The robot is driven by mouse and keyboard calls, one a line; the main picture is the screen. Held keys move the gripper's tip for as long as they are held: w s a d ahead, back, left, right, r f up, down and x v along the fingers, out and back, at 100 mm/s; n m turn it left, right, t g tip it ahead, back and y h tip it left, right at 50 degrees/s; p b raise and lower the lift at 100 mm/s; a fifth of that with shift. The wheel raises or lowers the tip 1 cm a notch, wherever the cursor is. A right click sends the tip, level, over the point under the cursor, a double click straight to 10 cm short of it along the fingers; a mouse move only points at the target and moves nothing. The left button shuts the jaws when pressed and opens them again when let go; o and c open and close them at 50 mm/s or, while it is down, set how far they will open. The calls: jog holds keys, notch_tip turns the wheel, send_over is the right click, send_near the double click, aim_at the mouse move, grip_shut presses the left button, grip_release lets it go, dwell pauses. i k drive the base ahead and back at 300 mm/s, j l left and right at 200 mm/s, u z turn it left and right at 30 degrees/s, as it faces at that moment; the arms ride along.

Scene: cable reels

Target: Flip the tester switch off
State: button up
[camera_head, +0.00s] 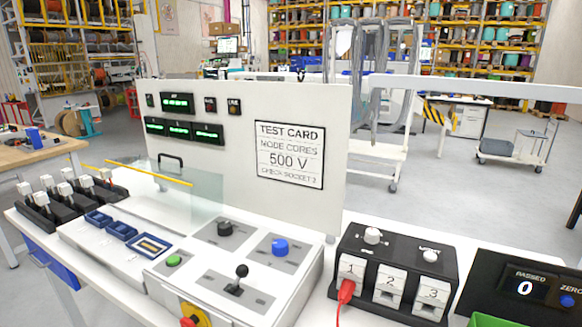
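The tester is a white bench unit with an upright panel (240,110) and a sloped control face (215,290). The control face carries a black ball-topped lever (239,277), a black knob (224,228), a blue knob (280,246) and a green button (174,261). A red-and-yellow rotary switch (194,316) is on the front, cut off by the bottom edge. I cannot tell which of these is the tester switch, or its position. Green displays (177,103) on the panel are lit. My gripper is not in view.
A black socket box (397,262) with numbered white sockets stands at right, a red plug (345,291) in socket 1. A "PASSED 0" counter (525,287) is beyond it. A clear guard (150,188) and black clamps (45,208) are at left.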

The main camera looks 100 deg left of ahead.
aim_at(242, 271)
jog(key=u, duration=2.55)
jog(key=k+l+z, duration=0.25)
jog(key=l+z, duration=0.3)
jog(key=k+j, duration=0.05)
jog(key=j, duration=0.05)
